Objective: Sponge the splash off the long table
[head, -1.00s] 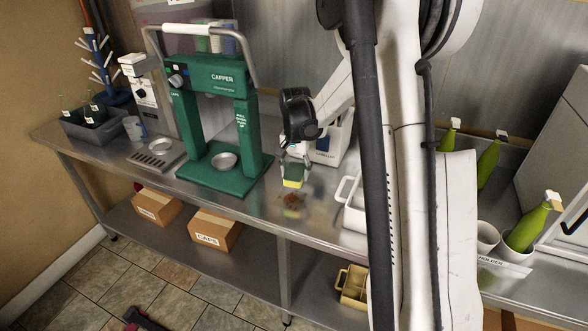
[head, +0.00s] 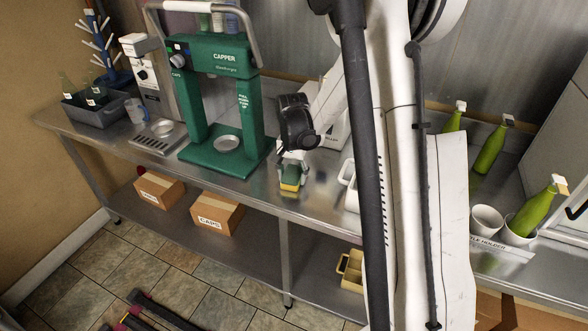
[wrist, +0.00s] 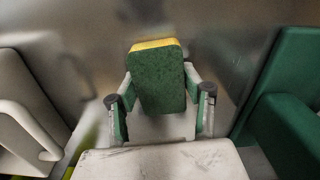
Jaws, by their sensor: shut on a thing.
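My gripper (head: 291,176) is shut on a green and yellow sponge (head: 290,186), low over the metal long table (head: 250,193) in front of the green capper. In the wrist view, my gripper (wrist: 160,88) has its fingers on either side of the sponge (wrist: 158,82), green face toward the camera and yellow edge at the top. The sponge appears to be at the tabletop; exact contact is hard to tell. No brown splash shows now; its place is at or under the sponge, so I cannot tell whether any is left there.
The green capper (head: 222,100) stands left of my gripper. A white container (head: 350,187) is close on the right. A grey crate (head: 98,112) is at the far left; green bottles (head: 490,150) are at the right. Boxes (head: 217,212) sit on the lower shelf.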

